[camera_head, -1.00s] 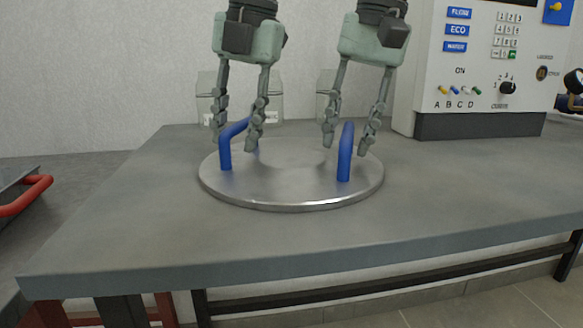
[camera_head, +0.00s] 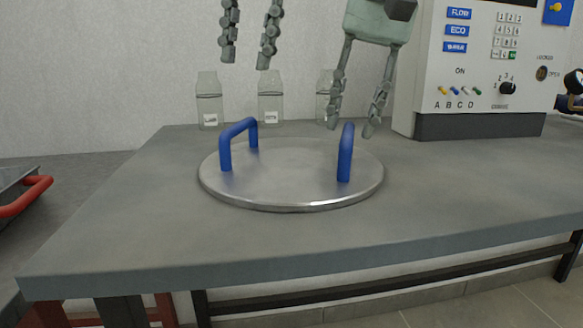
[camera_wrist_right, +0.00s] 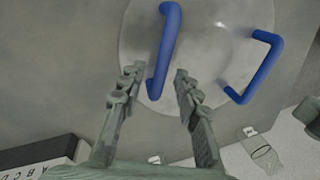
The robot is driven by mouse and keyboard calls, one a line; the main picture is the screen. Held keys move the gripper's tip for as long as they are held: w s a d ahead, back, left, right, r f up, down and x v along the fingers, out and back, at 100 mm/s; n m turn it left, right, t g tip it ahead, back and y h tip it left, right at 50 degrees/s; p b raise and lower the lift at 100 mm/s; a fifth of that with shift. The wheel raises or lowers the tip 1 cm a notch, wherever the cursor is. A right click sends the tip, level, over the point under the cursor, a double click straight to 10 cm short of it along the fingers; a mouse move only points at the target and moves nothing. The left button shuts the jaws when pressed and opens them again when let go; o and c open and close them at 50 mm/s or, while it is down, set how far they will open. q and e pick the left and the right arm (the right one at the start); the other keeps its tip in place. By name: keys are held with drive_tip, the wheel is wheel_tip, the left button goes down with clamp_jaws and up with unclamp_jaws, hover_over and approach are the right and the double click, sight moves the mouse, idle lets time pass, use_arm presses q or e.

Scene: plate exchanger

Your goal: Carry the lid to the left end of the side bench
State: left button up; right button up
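The lid (camera_head: 290,190) is a round, flat metal disc with two blue handles, lying flat on the grey bench top. Its left handle (camera_head: 238,131) and right handle (camera_head: 345,153) both stand free of any finger. My left gripper (camera_head: 244,60) is open and empty, well above the left handle. My right gripper (camera_head: 352,128) is open and empty, just above and behind the right handle in the head view. In the right wrist view the right handle (camera_wrist_right: 166,45) shows beyond and between the open fingers (camera_wrist_right: 154,88). The lid (camera_wrist_right: 200,60) lies below.
Several clear bottles (camera_head: 209,103) stand at the bench's back edge against the wall. A white control panel (camera_head: 490,60) on a dark base stands at the back right. A red handle (camera_head: 28,196) shows at far left. The bench top (camera_head: 200,240) in front of the lid is clear.

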wheel_tip(320, 180, up, 9)
drive_tip(key=d, duration=0.1)
drive_tip(key=shift+s+d, duration=0.15)
drive_tip(key=shift+d, duration=0.25)
